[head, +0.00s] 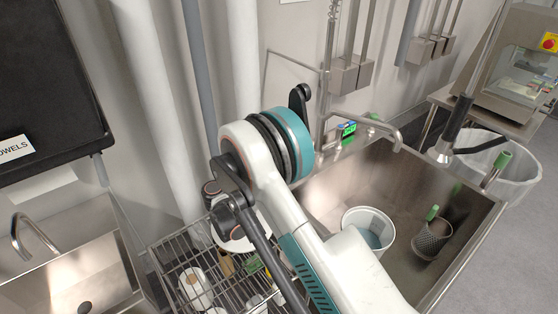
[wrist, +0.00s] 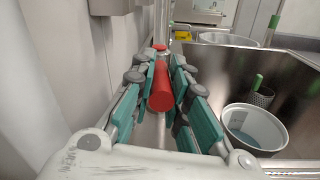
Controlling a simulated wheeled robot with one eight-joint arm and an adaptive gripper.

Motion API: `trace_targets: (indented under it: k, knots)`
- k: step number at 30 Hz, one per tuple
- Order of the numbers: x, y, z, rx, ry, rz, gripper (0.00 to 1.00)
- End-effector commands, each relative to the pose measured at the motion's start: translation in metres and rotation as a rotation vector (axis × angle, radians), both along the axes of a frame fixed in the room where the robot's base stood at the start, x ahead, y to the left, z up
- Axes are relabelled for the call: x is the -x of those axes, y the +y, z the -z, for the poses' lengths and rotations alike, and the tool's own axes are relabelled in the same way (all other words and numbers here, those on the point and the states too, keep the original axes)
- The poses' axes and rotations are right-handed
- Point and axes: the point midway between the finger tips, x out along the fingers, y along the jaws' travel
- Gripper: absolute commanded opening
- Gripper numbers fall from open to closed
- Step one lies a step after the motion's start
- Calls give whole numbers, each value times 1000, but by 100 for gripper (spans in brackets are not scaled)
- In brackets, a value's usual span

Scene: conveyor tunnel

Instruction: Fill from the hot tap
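A red cylindrical handle (wrist: 161,88) lies between the teal-padded fingers of my gripper (wrist: 164,80) in the wrist view. The fingers stand apart, one on each side; I cannot make out firm contact. A smaller red knob (wrist: 159,47) shows beyond the handle. My arm hides my gripper and the red handle in the head view.
A dark mesh container (head: 432,241) with a green-handled item stands right of the bucket. A wire rack (head: 180,262) with bottles is left of the sink. A second sink (head: 70,283) is far left. A lined bin (head: 513,172) stands right. The wall is close behind the tap.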

Motion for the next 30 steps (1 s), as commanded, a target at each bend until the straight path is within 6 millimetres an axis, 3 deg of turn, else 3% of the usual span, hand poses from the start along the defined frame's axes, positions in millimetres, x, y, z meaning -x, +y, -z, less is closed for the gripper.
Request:
trace_targets:
  k: [23,24,26,30]
  knots:
    - [-8,6,-1,2,-2,105,0]
    - [-8,6,-1,2,-2,105,19]
    - [-8,6,-1,2,-2,105,33]
    - [-7,6,-1,2,-2,105,36]
